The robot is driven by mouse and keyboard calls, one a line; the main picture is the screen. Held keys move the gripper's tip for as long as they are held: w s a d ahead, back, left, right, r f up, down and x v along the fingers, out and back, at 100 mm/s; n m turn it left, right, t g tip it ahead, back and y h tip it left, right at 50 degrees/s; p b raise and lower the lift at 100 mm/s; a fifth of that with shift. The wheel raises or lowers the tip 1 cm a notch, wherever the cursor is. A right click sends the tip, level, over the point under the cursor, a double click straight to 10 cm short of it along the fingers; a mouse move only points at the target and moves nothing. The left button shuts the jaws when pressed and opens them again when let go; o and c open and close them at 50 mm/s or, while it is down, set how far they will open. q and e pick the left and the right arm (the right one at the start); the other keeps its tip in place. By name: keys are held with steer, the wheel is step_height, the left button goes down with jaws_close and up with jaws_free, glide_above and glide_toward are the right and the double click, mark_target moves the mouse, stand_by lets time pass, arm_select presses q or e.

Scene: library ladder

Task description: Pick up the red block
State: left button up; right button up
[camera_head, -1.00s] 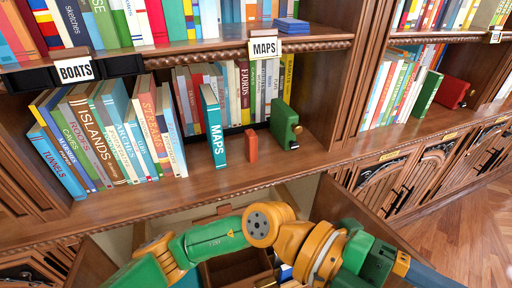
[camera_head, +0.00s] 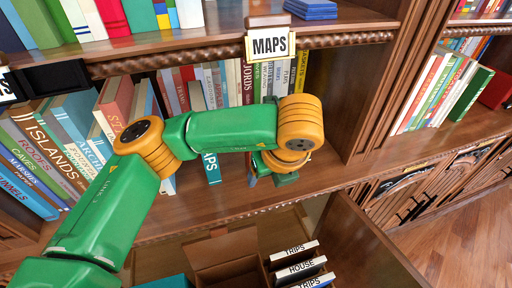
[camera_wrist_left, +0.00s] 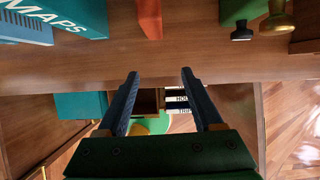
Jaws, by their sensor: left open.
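The red block (camera_wrist_left: 149,18) stands on the wooden shelf, at the top edge of the left wrist view, partly cut off. In the head view my left arm hides most or all of it. My left gripper (camera_wrist_left: 159,76) is open and empty in the wrist view, its two dark fingers pointing toward the shelf's front edge. The block lies beyond the fingertips and slightly left of the middle between them, apart from them. In the head view the gripper is mostly hidden behind my own wrist. My right gripper is not in view.
The teal MAPS book (camera_wrist_left: 62,18) stands left of the block. An upper shelf with a MAPS sign (camera_head: 270,46) overhangs. An open compartment below holds labelled items (camera_head: 300,268).

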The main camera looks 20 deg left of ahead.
arm_select(q)
steer(key=shift+w+a+r, duration=0.2)
steer(key=shift+w+a, duration=0.15)
steer(key=shift+a, duration=0.2)
steer(key=shift+w+a+r, duration=0.15)
steer(key=shift+w+a, duration=0.2)
steer(key=shift+a, duration=0.2)
steer(key=w+a, duration=0.1)
steer(key=w+a+p, duration=0.1)
steer(key=w, duration=0.1)
steer(key=w+a+p, duration=0.1)
steer(key=shift+w+f, duration=0.1)
steer(key=shift+w, duration=0.3)
steer(key=x, duration=0.3)
steer(key=shift+s+d+f, duration=0.1)
steer(key=shift+s+f, duration=0.05)
steer(key=shift+f, duration=0.05)
jaws_close()
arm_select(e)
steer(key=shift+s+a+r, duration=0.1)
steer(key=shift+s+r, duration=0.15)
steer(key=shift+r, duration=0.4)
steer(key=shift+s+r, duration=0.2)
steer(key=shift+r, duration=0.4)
